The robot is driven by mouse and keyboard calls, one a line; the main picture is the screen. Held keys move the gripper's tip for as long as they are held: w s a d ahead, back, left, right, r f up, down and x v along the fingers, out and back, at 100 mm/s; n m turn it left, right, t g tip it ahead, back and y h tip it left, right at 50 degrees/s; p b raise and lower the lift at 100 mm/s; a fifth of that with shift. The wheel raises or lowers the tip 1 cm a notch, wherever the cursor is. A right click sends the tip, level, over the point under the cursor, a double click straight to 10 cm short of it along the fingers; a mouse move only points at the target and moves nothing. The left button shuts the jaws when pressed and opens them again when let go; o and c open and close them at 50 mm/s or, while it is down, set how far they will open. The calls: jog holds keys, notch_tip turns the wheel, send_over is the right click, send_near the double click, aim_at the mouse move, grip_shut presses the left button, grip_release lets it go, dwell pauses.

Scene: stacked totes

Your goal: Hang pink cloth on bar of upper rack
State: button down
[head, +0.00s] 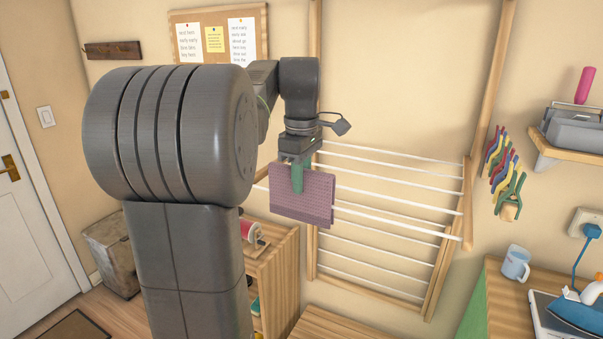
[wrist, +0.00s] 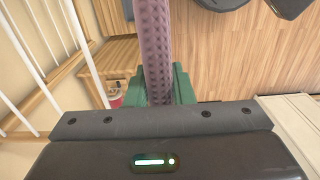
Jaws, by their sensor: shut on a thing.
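The pink cloth (head: 302,203), a mauve waffle-textured piece, hangs folded from my gripper (head: 297,178). The green fingers are shut on its upper edge. In the wrist view the cloth (wrist: 156,45) runs upward as a narrow strip between the green fingers of my gripper (wrist: 160,88). The upper rack (head: 400,190) has several white bars in a wooden frame against the wall. In the head view the cloth overlaps the left part of the bars; I cannot tell whether it touches one. White bars (wrist: 22,62) also show at the left of the wrist view, apart from the cloth.
More white bars (head: 375,255) lie below in the same wooden frame. A wooden shelf unit (head: 275,275) stands below the gripper. Colored clips (head: 503,172) hang on the wall at right. A counter with a mug (head: 516,263) and an iron (head: 580,308) is at lower right.

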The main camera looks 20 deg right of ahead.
aim_at(301, 202)
jog(key=shift+f+b, duration=1.45)
jog(key=shift+f, duration=1.55)
jog(key=c, duration=1.2)
grip_release()
jog(key=shift+o, duration=0.2)
notch_tip(301, 202, up, 14)
jog(key=shift+f+p, duration=0.15)
jog(key=shift+p, duration=0.2)
